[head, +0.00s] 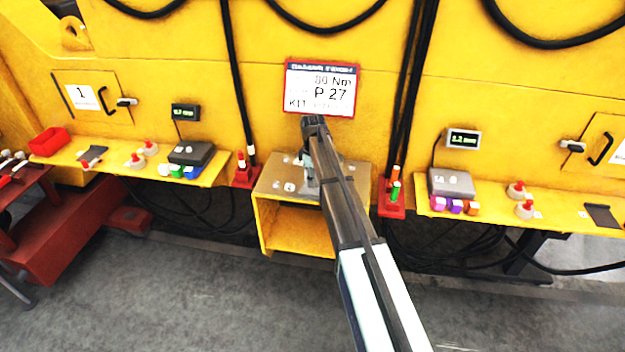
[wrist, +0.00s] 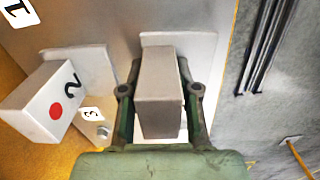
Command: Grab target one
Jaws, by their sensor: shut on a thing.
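In the wrist view my gripper (wrist: 160,89) has its two fingers on either side of a plain grey block (wrist: 160,112) and is shut on it. No number shows on the block's visible faces. To its left stands a white block (wrist: 45,100) marked "2" with a red dot. A card marked "1" (wrist: 19,11) shows at the upper left corner. In the head view my gripper (head: 309,180) is low over the grey top of a yellow stand (head: 277,182); the held block is hard to make out there.
A small tag marked "3" (wrist: 92,114) lies beside the white block. A sign reading "P 27" (head: 322,88) hangs behind my arm. Yellow shelves with grey boxes (head: 451,183) and small coloured blocks flank the stand. Red holders (head: 391,208) stand close by.

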